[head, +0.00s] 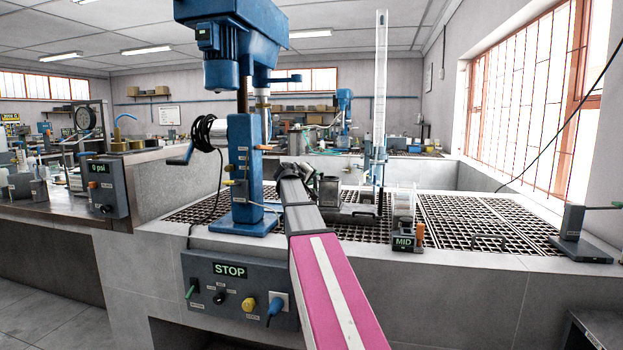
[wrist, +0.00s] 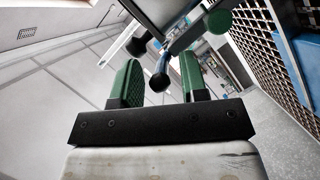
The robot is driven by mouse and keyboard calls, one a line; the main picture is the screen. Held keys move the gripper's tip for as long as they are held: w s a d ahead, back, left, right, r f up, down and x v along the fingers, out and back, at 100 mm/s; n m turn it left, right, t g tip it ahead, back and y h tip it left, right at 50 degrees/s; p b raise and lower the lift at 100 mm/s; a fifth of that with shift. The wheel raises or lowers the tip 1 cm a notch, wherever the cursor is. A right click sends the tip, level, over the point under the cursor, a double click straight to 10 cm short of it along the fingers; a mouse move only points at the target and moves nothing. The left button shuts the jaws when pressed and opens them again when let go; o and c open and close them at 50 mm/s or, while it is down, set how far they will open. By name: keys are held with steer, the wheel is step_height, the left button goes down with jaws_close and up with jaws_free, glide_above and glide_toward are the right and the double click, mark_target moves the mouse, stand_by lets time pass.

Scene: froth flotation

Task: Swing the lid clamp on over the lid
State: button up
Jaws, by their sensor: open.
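My gripper (wrist: 160,62) is open in the wrist view, with one green-padded finger on each side. A small dark rod with a blue-black rounded end (wrist: 160,82) shows in the gap between the fingers; I cannot tell its depth, and no contact is visible. A dark part with a green knob (wrist: 218,20) and a black knob (wrist: 137,46) is beyond the fingertips. I cannot tell whether any of these is the lid clamp. In the head view my arm reaches to the bench beside the blue flotation machine, and my fingers are not clearly visible. No lid can be made out for sure.
The blue flotation machine (head: 245,170) stands left of my arm on the grated bench. A STOP control box (head: 240,290) is on the bench front. A MID unit (head: 404,225) and a tall clear cylinder (head: 381,100) stand to the right. The right grating (head: 480,218) is mostly clear.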

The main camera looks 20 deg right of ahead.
steer(key=shift+c, duration=0.3)
jaws_close()
steer(key=m+g+h, duration=0.1)
steer(key=w+a+m+g+h, duration=0.1)
steer(key=m+g, duration=0.1)
steer(key=shift+w+a+g, duration=0.1)
steer(key=shift+a+g, duration=0.05)
steer(key=shift+g, duration=0.15)
steer(key=shift+o, duration=0.3)
jaws_free()
steer(key=v, duration=1)
steer(key=shift+a, duration=0.35)
